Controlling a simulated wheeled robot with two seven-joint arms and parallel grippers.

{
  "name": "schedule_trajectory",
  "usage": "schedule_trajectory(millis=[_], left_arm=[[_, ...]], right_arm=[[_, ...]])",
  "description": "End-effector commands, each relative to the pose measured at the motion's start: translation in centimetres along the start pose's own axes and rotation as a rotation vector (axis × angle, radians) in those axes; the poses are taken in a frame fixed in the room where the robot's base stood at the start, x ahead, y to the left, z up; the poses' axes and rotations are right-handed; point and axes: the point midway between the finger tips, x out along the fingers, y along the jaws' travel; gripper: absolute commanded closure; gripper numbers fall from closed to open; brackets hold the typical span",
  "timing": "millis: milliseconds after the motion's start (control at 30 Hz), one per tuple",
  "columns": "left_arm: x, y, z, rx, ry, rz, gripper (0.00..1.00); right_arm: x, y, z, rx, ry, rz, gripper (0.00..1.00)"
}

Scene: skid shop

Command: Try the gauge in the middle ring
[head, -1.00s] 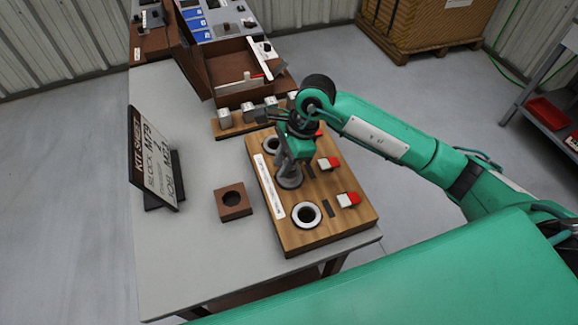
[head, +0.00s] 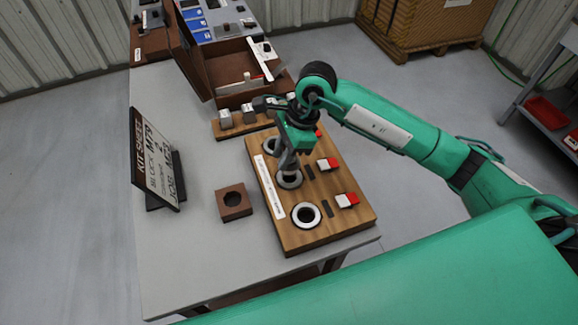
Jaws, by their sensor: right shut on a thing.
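The wooden board (head: 328,228) lies on the grey table with three pale rings in a row. The middle ring (head: 289,186) is directly under my right gripper (head: 290,158). The gripper points down and is shut on the grey gauge (head: 287,167), mostly hidden by the fingers. The gauge's lower end is over or at the ring's opening; I cannot tell how far in it is. The near ring (head: 306,215) is empty, and the far ring (head: 271,146) is partly covered by my arm. My left gripper is out of view.
Red-and-white blocks (head: 347,200) sit on the board's right side. A brown block with a hole (head: 233,202) and a kit sheet stand (head: 157,168) are to the left. A rack with grey pieces (head: 237,128) and a brown open box (head: 238,66) are behind.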

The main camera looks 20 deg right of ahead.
Motion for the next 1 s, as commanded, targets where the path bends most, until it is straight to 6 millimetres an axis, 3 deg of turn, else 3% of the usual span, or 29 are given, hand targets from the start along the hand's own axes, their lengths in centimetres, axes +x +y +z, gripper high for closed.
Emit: schedule_trajectory(millis=[533,1000], left_arm=[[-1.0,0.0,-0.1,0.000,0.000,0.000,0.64],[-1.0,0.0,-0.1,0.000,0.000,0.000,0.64]], right_arm=[[-2.7,0.0,1.0,0.000,0.000,-0.002,1.00],[-2.8,0.0,1.1,0.000,-0.001,-0.001,1.00]])
